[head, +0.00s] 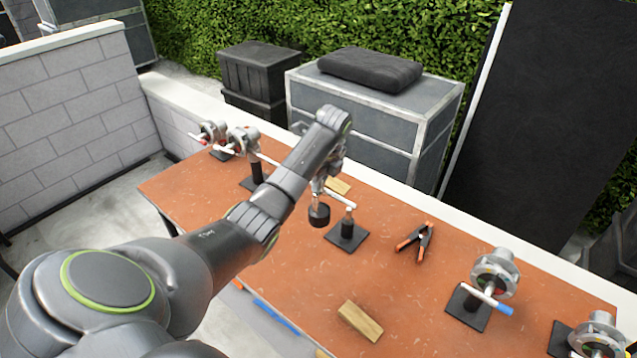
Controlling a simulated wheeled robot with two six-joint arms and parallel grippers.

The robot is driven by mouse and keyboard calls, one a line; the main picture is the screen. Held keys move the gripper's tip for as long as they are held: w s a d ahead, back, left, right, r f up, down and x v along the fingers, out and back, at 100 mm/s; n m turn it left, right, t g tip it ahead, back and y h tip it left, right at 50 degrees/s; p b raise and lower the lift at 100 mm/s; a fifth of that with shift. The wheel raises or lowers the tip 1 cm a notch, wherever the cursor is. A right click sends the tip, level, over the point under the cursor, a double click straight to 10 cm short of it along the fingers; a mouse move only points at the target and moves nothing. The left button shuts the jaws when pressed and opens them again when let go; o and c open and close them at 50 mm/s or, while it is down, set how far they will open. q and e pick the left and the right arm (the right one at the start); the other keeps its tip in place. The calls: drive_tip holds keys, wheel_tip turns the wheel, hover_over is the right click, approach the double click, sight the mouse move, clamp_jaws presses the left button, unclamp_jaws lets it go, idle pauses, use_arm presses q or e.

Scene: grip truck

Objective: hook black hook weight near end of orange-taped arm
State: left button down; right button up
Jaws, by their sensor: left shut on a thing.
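My left arm reaches across the table from the left, and my left gripper (324,184) is shut, pointing down, near the middle of the table. The black hook weight (319,214) hangs below its fingers, above the tabletop. The hook is mostly hidden by the fingers. Just right of the weight, a stand (347,232) with a black square base carries a pale arm end (341,200) close to the gripper. My own arm hides the rest of that arm. I cannot make out orange tape on any arm. My right gripper is not in view.
On the orange-brown table (290,270) lie an orange-and-black clamp (415,241) and a wooden block (360,321). A blue-tipped arm (492,299) on a stand is at the right. More stands (243,142) are at the far left. Bare tabletop lies between the clamp and wooden block.

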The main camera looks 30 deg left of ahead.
sight(329, 191)
use_arm(q)
drive_tip(key=shift+w+d+b, duration=0.2)
drive_tip(key=shift+w+b, duration=1.25)
drive_tip(key=shift+w, duration=0.95)
drive_tip(key=shift+f, duration=1.05)
drive_tip(key=c, duration=1.4)
unclamp_jaws()
